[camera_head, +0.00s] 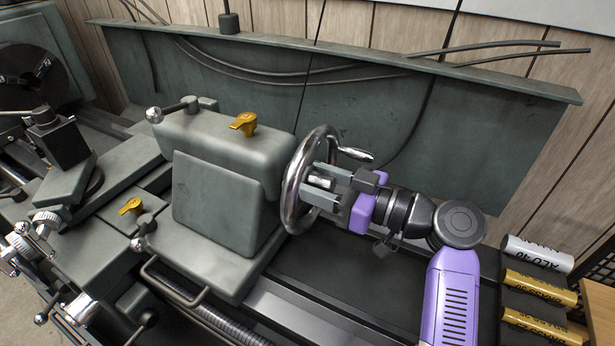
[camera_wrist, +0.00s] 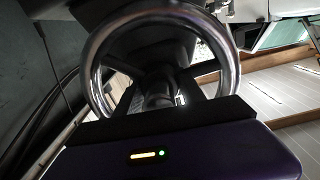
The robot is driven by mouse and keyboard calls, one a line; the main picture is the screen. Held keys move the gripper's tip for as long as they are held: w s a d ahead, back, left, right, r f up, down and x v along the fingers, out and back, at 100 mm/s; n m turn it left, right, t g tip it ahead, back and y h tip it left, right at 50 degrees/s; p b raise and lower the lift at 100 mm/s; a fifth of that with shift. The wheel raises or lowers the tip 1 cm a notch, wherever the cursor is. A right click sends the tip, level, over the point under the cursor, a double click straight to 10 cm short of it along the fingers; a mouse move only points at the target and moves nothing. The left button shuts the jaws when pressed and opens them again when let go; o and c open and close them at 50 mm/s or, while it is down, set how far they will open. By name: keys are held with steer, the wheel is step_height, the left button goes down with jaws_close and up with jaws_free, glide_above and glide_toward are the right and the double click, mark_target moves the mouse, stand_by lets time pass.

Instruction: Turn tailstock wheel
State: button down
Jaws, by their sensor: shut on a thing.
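The tailstock wheel (camera_head: 289,192) is a shiny metal handwheel with a crank handle (camera_head: 357,153) at the upper right of its rim. It stands upright on the right end of the grey-green tailstock (camera_head: 222,192). My gripper (camera_head: 315,184) reaches in from the right, with its fingers inside the rim around the middle of the wheel. It is shut on the wheel at its hub, as far as I can tell. In the wrist view the rim (camera_wrist: 95,72) arches around my dark fingers, which partly hide the hub and spokes.
The lathe bed (camera_head: 300,308) runs below the tailstock. Yellow levers (camera_head: 244,124) stick up from the tailstock. A grey-green splash panel (camera_head: 440,130) with cables stands behind. Labelled cylinders (camera_head: 538,253) lie at the lower right, near my arm.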

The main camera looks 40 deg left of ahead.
steer(key=shift+m, duration=0.4)
steer(key=m, duration=0.3)
steer(key=shift+m, duration=0.4)
steer(key=m+p, duration=0.1)
steer(key=m, duration=0.3)
steer(key=shift+r+m+p, duration=0.1)
steer(key=shift+m+p, duration=0.2)
steer(key=m+p, duration=0.3)
steer(key=m, duration=0.2)
steer(key=shift+d, duration=0.1)
steer(key=shift+m+p, duration=1)
steer(key=shift+m, duration=0.7)
steer(key=c, duration=1.1)
jaws_free()
steer(key=shift+o, duration=0.2)
